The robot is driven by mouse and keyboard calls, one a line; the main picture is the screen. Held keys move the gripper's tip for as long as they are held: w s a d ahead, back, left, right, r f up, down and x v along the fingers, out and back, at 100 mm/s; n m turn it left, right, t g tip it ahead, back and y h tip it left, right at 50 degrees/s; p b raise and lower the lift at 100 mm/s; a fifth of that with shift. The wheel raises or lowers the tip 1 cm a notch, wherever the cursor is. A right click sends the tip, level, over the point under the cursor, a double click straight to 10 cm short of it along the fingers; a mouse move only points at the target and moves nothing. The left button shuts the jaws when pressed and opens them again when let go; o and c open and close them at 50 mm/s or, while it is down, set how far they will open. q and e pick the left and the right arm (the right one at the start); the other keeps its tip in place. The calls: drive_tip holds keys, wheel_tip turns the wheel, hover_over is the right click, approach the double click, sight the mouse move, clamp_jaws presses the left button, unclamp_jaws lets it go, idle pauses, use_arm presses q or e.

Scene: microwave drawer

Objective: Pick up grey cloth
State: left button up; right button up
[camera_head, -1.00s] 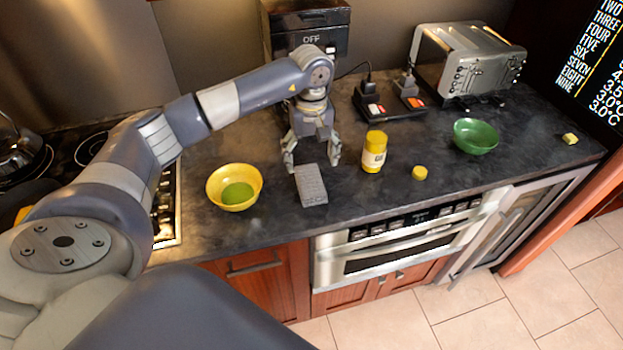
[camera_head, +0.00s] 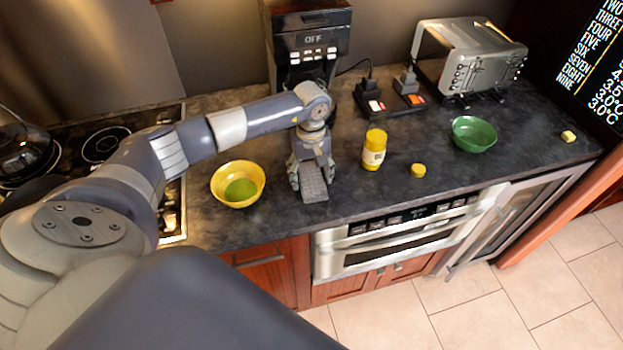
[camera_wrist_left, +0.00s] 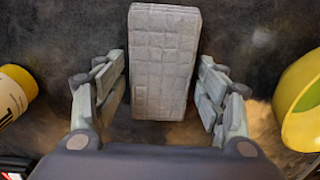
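The grey cloth (camera_head: 313,187) is a folded, quilted rectangular block lying on the dark counter near its front edge. In the left wrist view the cloth (camera_wrist_left: 165,62) fills the middle, its near end close to the palm. My left gripper (camera_head: 312,181) is low over the cloth, with one finger on each side. The left wrist view shows the gripper (camera_wrist_left: 161,85) open, with narrow gaps between both fingers and the cloth. My right gripper is not in view.
A yellow bowl (camera_head: 220,194) stands close left of the gripper. A yellow-capped jar (camera_head: 374,150) and a small yellow lid (camera_head: 418,170) are to the right. A coffee machine (camera_head: 308,45) stands behind. A green bowl (camera_head: 474,134) and toaster (camera_head: 475,65) are farther right.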

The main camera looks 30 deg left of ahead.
sight(310, 177)
use_arm(q)
drive_tip(key=c, duration=0.4)
drive_tip(key=shift+r, duration=0.1)
drive_tip(key=shift+a+r+b, duration=0.1)
drive_tip(key=shift+r+b, duration=0.35)
drive_tip(key=shift+b, duration=0.15)
drive_tip(key=shift+s+r+b, duration=0.2)
drive_tip(key=shift+r+b, duration=0.25)
drive_tip(key=shift+r, duration=0.1)
drive_tip(key=shift+s+r+b, duration=0.15)
drive_tip(key=shift+r+b, duration=0.25)
drive_tip(key=shift+r, duration=0.1)
drive_tip(key=s+d+b, duration=0.1)
drive_tip(key=s, duration=0.3)
drive_tip(key=s+d+r+b, duration=0.1)
drive_tip(key=s+d+b, duration=0.1)
drive_tip(key=s, duration=0.3)
drive_tip(key=s+d+b, duration=0.2)
drive_tip(key=s, duration=0.2)
drive_tip(key=shift+s+r, duration=0.25)
drive_tip(key=shift+s, duration=0.05)
drive_tip(key=shift+s+d+r, duration=0.1)
drive_tip(key=shift+s+r, duration=0.05)
drive_tip(key=shift+s, duration=0.3)
